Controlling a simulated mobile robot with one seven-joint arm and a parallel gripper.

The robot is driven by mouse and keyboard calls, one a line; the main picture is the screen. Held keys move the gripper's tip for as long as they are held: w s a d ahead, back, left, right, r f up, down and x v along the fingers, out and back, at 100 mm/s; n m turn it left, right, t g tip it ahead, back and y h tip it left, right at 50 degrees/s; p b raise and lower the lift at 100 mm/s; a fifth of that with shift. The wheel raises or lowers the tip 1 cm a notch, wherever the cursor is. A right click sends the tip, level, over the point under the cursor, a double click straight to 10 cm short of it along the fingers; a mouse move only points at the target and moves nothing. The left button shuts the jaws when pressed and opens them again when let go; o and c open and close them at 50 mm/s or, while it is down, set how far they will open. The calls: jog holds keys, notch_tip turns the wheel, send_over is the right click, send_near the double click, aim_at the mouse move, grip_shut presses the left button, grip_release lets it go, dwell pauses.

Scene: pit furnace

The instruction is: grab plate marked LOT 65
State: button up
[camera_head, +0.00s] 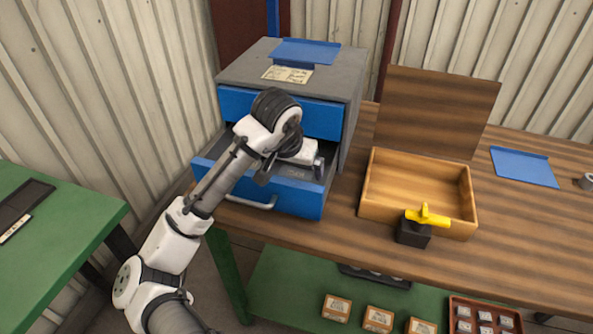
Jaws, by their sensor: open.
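My gripper (319,170) is over the right part of the pulled-out lower drawer (269,198) of the grey and blue cabinet (345,90). Its jaws are small in this view, and it appears to hold nothing. My wrist and forearm cover much of the drawer's inside, where a dark grey surface with faint pale marks shows. I cannot read LOT 65 on anything, and I cannot tell which thing is the marked plate.
A paper note (287,74) and a blue tray (304,52) lie on the cabinet. An open wooden box (369,205) stands to the right, with a yellow-handled black block (413,233) before it. Another blue tray (524,166) lies farther right. Labelled boxes (378,319) sit on the green shelf below.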

aim_at(296, 174)
jog(key=shift+x, duration=1.15)
jog(key=c, duration=1.2)
